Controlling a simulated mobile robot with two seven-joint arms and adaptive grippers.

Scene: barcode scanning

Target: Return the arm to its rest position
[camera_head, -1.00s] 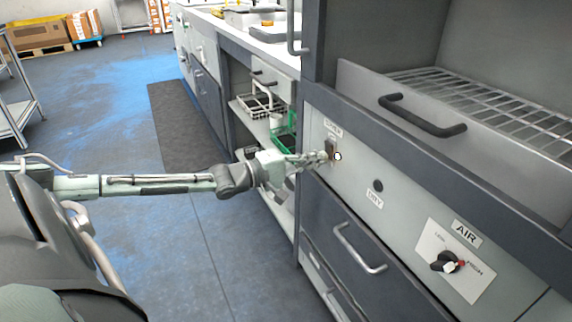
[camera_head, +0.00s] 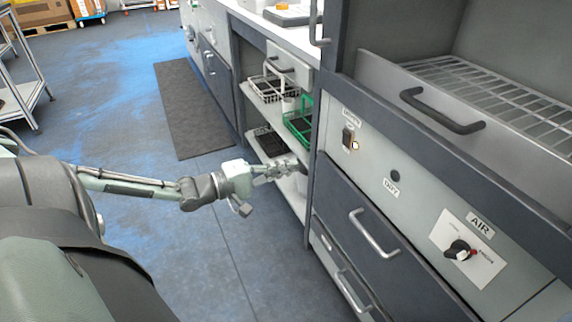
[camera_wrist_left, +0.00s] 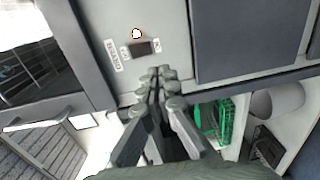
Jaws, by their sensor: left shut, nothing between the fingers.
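My left arm reaches in from the left in the head view. Its gripper (camera_head: 283,168) is shut and empty, in front of the open shelf unit and to the left of the switch panel. In the left wrist view my left gripper (camera_wrist_left: 158,88) shows its fingers together, with the switch beyond the tips and apart from them. The dark rocker switch (camera_head: 348,139) sits on the light panel beside a small lit round lamp (camera_head: 355,146). The switch also shows in the left wrist view (camera_wrist_left: 143,48). My right gripper is not in view.
A green basket (camera_head: 299,122) and a white wire basket (camera_head: 268,88) stand on the shelves close to my gripper. A drawer handle (camera_head: 373,233) and the AIR knob (camera_head: 459,250) stick out at the right. The floor (camera_head: 200,270) left of the cabinets is open.

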